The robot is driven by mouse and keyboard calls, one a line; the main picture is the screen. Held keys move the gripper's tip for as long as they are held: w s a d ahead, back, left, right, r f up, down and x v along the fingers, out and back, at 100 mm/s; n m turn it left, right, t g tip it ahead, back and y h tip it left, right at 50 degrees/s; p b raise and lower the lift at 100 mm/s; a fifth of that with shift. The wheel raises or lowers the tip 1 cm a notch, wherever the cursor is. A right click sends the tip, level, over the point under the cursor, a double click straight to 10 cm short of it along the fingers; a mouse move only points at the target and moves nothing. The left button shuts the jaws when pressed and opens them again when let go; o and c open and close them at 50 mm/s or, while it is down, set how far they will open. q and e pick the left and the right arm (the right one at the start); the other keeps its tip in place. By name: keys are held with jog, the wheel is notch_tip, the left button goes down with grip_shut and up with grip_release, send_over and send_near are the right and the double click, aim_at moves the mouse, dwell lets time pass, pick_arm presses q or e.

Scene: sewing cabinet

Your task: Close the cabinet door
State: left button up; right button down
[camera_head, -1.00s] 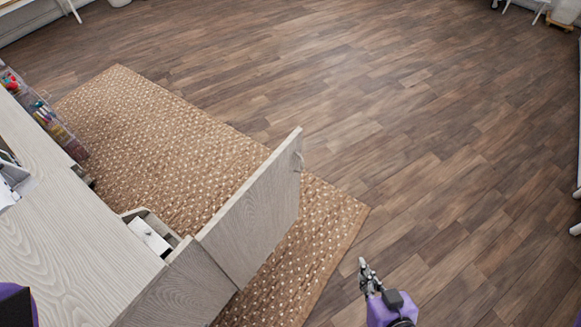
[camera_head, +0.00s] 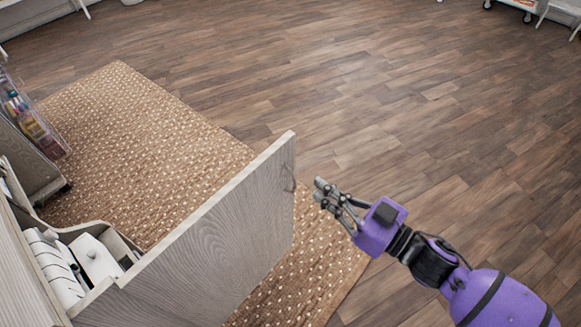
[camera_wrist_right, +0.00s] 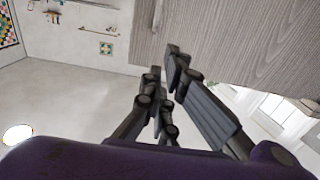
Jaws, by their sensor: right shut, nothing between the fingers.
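The cabinet door (camera_head: 225,245) is a grey wood-grain panel, swung open from the cabinet (camera_head: 30,285) at the lower left. It has a small wire handle (camera_head: 289,178) near its far top edge. My right gripper (camera_head: 320,190) is shut and empty, just to the right of the door's far edge and handle, with a small gap visible in the head view. In the right wrist view, my right gripper's fingers (camera_wrist_right: 165,75) are in front of a wood-grain panel (camera_wrist_right: 235,40). Whether they touch it is not clear. My left gripper is out of view.
White drawers or boxes (camera_head: 95,258) show inside the open cabinet. A clear rack of colourful supplies (camera_head: 35,120) stands at the left. A brown dotted rug (camera_head: 130,130) lies under the door, with bare wood floor (camera_head: 400,90) beyond.

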aim_at(280, 160)
jog(key=b+x, duration=0.1)
jog(key=x, duration=0.8)
jog(key=shift+w+a, duration=0.15)
jog(key=shift+w, duration=0.05)
jog(key=shift+a, duration=0.1)
